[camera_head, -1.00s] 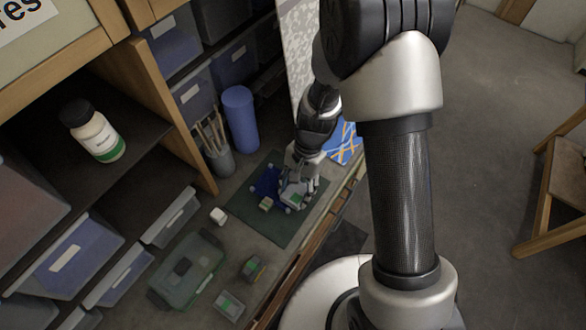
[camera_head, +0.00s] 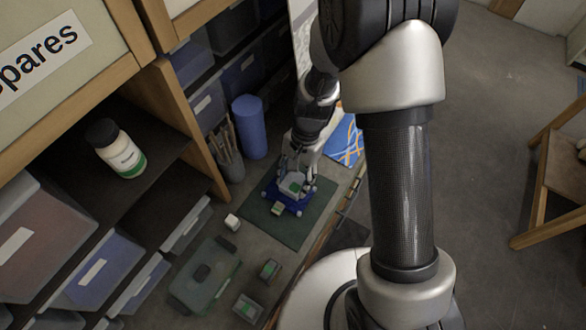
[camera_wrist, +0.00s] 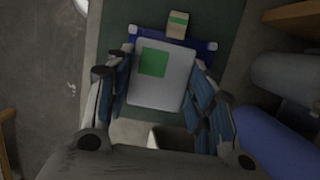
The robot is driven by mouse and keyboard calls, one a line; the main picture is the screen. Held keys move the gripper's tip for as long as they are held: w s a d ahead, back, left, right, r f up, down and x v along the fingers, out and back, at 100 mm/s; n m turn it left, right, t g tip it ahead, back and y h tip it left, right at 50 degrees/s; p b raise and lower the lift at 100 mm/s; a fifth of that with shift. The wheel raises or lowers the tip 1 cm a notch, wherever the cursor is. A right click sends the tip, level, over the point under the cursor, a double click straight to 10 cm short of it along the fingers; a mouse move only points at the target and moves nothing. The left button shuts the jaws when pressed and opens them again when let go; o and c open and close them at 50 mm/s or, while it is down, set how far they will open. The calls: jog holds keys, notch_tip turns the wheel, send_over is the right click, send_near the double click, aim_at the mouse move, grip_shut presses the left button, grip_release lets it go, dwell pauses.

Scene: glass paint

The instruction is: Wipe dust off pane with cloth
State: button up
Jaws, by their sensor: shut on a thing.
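My gripper (camera_head: 298,172) is shut on a pale grey square piece (camera_head: 291,184) with a green patch. In the wrist view, my gripper (camera_wrist: 163,75) has a finger on each side of this piece (camera_wrist: 172,92). I cannot tell whether it is the pane or the cloth. It is over a blue square stand (camera_head: 271,191) with white corner pads, on a dark green mat (camera_head: 296,229). The stand's blue edge also shows in the wrist view (camera_wrist: 150,38). I cannot tell whether piece and stand touch. No other thing is clearly a cloth.
A small beige block with green (camera_head: 277,209) lies at the stand's near edge. A white block (camera_head: 232,222), a lidded green box (camera_head: 204,275) and two small green-marked items (camera_head: 268,270) lie nearer. A blue roll (camera_head: 249,127) and brush pot (camera_head: 229,160) stand behind. Shelves line the left.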

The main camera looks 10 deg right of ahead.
jog(key=shift+r+p, duration=0.95)
jog(key=shift+r, duration=0.6)
